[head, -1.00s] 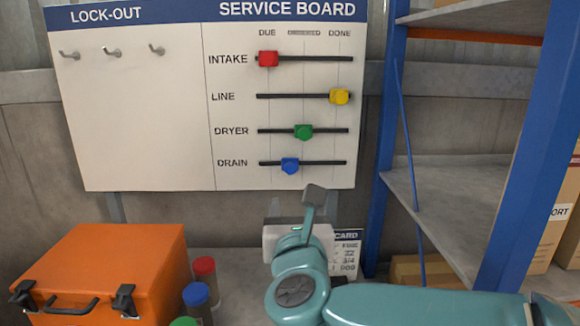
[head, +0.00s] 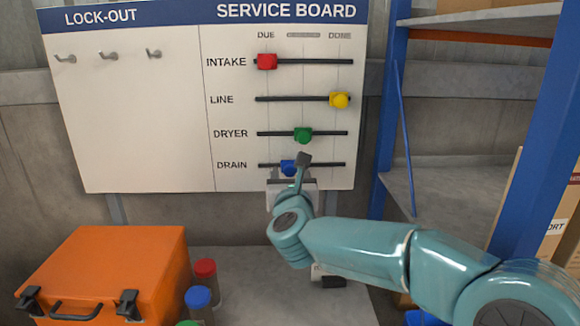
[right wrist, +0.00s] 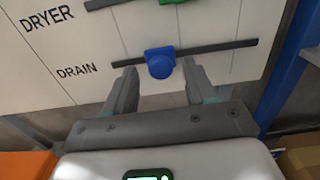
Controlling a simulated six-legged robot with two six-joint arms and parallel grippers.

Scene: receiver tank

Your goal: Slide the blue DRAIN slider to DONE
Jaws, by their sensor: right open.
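The blue DRAIN slider (head: 288,167) sits on the lowest rail (head: 325,165) of the service board (head: 230,180), left of the rail's middle, between the DUE and DONE columns. It also shows in the right wrist view (right wrist: 160,64). My right gripper (right wrist: 158,82) is open, with one finger on each side of the slider, just below and in front of it; I cannot tell whether either finger touches it. In the head view my right gripper (head: 296,172) partly covers the slider. My left gripper is not in view.
Above are the green DRYER slider (head: 303,135), the yellow LINE slider (head: 340,100) and the red INTAKE slider (head: 267,61). An orange case (head: 110,265) and capped bottles (head: 199,298) stand lower left. A blue shelf post (head: 388,110) rises right of the board.

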